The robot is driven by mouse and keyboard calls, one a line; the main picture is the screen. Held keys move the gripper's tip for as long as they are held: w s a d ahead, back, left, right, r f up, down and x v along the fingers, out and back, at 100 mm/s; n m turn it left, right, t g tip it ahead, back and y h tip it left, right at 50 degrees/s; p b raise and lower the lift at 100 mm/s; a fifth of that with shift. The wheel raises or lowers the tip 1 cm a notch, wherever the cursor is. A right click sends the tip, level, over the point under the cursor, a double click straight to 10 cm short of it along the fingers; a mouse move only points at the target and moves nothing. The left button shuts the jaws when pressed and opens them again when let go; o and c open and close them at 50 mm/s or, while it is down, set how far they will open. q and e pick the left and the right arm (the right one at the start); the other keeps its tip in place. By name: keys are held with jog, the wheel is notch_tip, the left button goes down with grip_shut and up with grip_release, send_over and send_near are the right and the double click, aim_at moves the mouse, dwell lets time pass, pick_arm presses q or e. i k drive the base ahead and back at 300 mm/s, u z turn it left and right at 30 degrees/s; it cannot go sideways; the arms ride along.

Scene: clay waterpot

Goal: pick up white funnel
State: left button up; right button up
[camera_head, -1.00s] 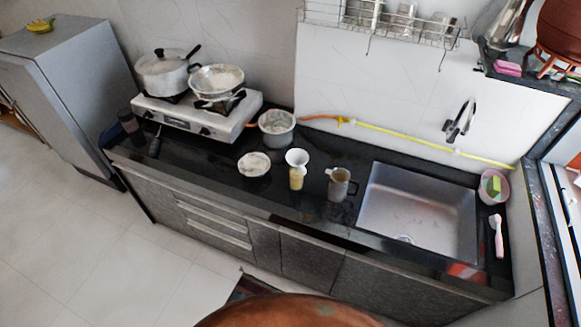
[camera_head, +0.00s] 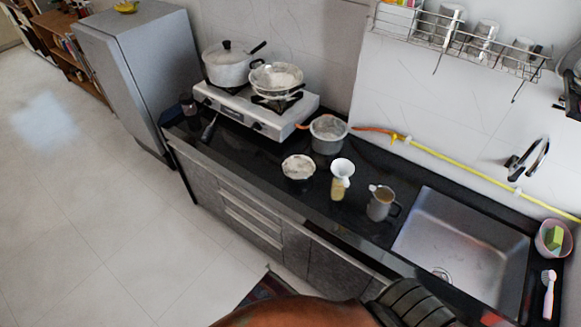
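The white funnel (camera_head: 343,168) stands upright on the dark counter in the head view, on top of a small pale yellow container (camera_head: 338,190). Its wide mouth faces up; its lower end is not clear at this size. A grey mug (camera_head: 379,207) stands just to its right, and a small bowl with pale contents (camera_head: 298,168) to its left. Neither of my grippers shows as such in this view.
A metal pot (camera_head: 329,134) stands behind the funnel, near the stove (camera_head: 250,111). The sink (camera_head: 460,250) lies to the right. A yellow hose (camera_head: 460,177) runs along the wall. A rounded reddish-brown shape and a black ribbed part cover the bottom edge. Floor at left is clear.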

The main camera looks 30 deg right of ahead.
aim_at(343, 168)
jog(key=u, duration=0.25)
jog(key=i, duration=0.9)
